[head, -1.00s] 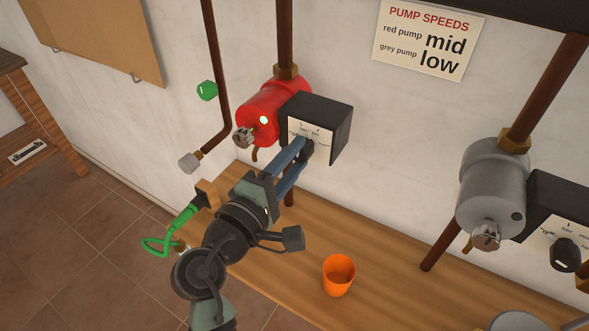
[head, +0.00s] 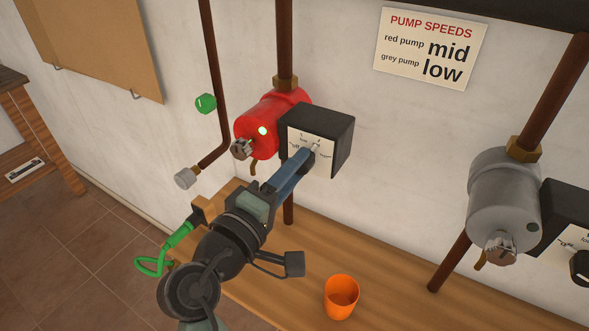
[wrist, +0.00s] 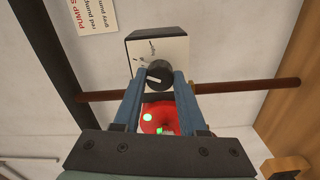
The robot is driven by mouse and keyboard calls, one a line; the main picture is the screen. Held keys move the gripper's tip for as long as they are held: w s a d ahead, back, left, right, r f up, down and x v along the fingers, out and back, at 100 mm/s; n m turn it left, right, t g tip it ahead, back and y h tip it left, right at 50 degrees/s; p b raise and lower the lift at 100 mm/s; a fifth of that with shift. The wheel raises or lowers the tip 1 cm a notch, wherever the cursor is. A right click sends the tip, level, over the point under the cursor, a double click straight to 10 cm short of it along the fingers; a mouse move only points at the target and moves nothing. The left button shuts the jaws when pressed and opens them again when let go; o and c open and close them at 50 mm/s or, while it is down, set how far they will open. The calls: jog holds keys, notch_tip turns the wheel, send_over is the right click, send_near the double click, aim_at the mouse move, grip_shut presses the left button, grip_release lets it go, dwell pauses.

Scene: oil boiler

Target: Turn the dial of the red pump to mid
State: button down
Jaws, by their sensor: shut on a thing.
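The red pump (head: 270,118) is on a vertical pipe by the wall, with a lit green light on it. Its black control box (head: 338,128) has a white dial face. The dial (wrist: 159,73) is a dark round knob with a pale pointer line, seen in the wrist view between my fingertips. My gripper (head: 305,163) is shut on the dial, one blue finger on each side. In the head view the fingers cover most of the knob.
A sign (head: 431,48) reads red pump mid, grey pump low. The grey pump (head: 503,200) with its own dial box is at right. An orange cup (head: 341,297) stands on the wooden bench (head: 300,255). A green knob (head: 206,103) is at left.

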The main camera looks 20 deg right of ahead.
jog(key=shift+c, duration=2.3)
grip_release()
jog(key=b+v, duration=0.2)
jog(key=v, duration=1.1)
